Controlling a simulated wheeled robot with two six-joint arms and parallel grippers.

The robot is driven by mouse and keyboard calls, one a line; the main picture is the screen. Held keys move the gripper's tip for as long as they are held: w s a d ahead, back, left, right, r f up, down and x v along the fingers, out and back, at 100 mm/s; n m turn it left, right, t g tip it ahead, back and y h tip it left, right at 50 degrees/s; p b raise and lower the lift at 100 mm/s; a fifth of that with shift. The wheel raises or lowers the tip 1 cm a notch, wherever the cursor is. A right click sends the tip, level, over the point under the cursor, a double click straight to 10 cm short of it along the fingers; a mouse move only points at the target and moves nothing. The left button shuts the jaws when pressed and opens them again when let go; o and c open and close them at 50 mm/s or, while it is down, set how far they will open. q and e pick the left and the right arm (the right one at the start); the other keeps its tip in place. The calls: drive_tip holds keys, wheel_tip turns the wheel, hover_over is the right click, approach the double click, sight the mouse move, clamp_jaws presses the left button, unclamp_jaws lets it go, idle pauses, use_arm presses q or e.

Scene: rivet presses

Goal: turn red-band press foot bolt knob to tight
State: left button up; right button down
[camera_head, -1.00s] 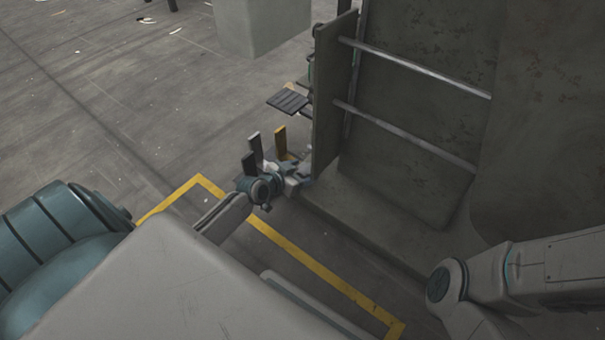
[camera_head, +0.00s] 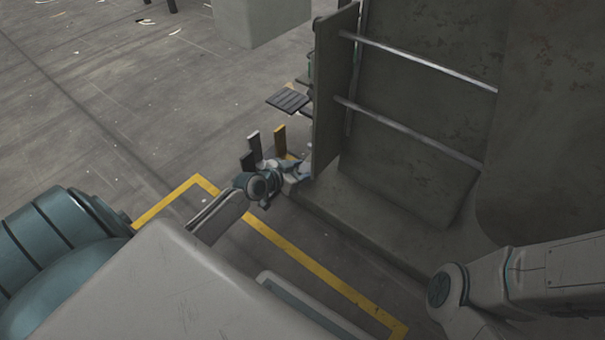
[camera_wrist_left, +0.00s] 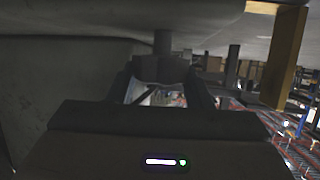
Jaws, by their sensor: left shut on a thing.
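In the left wrist view a dark knob (camera_wrist_left: 160,69) hangs on a short dark stem (camera_wrist_left: 162,41) below a pale grey underside. My left gripper (camera_wrist_left: 163,82) is shut on this knob, with one dark finger on each side of it. In the head view my left gripper (camera_head: 295,171) is low beside the near edge of the grey press panel (camera_head: 333,95), and the knob cannot be made out there. No red band and no tight mark can be seen in either view. My right gripper is out of the picture.
A yellow upright bar (camera_head: 280,142) and dark upright bars (camera_head: 254,146) stand close beside my left gripper. A dark ribbed plate (camera_head: 288,101) juts out behind them. A yellow floor line (camera_head: 300,258) runs past the press base. Open floor lies to the left.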

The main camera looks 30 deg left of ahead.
use_arm(q)
drive_tip(key=shift+a+f+m+g+h+b, duration=0.15)
drive_tip(key=shift+m+h+b, duration=0.4)
drive_tip(key=shift+b, duration=0.7)
drive_tip(key=shift+f+m+g+h+b, duration=0.15)
drive_tip(key=shift+m+h+b, duration=0.4)
drive_tip(key=shift+b, duration=0.7)
drive_tip(key=shift+w+g+h+b, duration=0.1)
drive_tip(key=shift+g+h+b, duration=0.2)
drive_tip(key=shift+a+r+m+g+h, duration=0.15)
drive_tip(key=shift+r+m+g+h, duration=0.15)
drive_tip(key=shift+m+h, duration=0.4)
drive_tip(key=shift+w+m+g+h, duration=0.1)
drive_tip(key=shift+m+g+h, duration=1.05)
drive_tip(key=shift+m, duration=0.35)
drive_tip(key=o, duration=1)
drive_tip(key=shift+a, duration=0.1)
drive_tip(key=shift+h, duration=0.25)
